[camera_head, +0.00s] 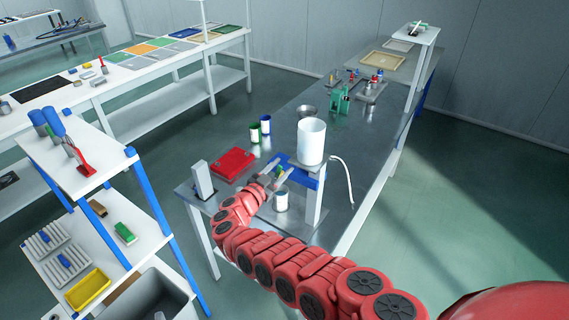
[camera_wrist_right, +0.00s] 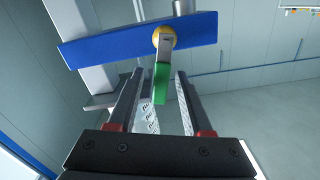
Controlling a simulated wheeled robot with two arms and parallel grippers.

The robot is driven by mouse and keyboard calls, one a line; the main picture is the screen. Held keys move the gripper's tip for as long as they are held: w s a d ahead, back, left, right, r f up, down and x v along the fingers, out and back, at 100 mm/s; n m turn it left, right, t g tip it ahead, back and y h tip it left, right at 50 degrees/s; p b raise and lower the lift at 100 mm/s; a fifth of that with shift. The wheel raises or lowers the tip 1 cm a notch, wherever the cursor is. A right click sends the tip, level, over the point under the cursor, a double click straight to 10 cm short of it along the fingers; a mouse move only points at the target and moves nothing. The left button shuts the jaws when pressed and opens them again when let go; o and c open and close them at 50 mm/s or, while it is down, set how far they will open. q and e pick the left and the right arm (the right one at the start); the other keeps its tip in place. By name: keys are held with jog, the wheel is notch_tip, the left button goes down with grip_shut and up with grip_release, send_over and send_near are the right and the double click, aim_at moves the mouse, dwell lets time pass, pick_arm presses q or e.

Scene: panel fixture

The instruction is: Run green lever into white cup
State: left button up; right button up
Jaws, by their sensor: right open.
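The green lever (camera_wrist_right: 161,84) hangs from a yellow round joint under a blue bracket in the right wrist view. It is a small green piece by the bracket in the head view (camera_head: 279,171). My right gripper (camera_wrist_right: 160,73) is open, its fingers on either side of the lever with gaps between. In the head view, my right gripper (camera_head: 275,174) reaches in front of the blue bracket. The white cup (camera_head: 281,202) stands on the bench below the bracket; its contents cannot be made out. My left gripper is out of view.
A red case (camera_head: 232,164) and a grey upright block (camera_head: 203,180) are to the left. A white hose (camera_head: 345,178) curves down at right.

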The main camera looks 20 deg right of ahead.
jog(key=shift+x, duration=1.15)
jog(key=shift+c, duration=0.2)
grip_shut()
